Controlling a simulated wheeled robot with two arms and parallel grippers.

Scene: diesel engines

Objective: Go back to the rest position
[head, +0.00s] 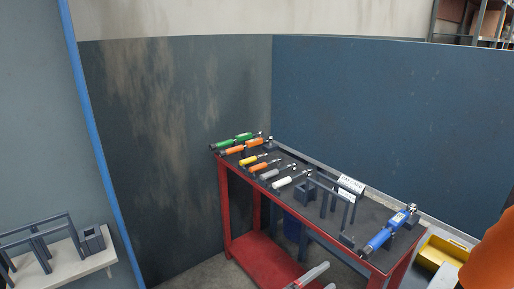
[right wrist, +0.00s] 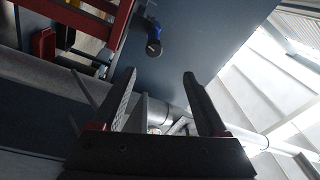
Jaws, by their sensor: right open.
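My right gripper (head: 311,276) shows at the bottom edge of the head view, where only its pale finger ends are visible, in front of the red cart. In the right wrist view the two dark fingers of the right gripper (right wrist: 158,82) stand wide apart with nothing held between them. My left gripper is not in the head view.
A red cart (head: 228,212) bears a row of torque tools with green, orange, yellow, white and blue (head: 384,236) handles. A pale shelf with a dark rack (head: 95,240) stands at lower left. A yellow box (head: 444,250) is at lower right. Blue-grey walls close the back.

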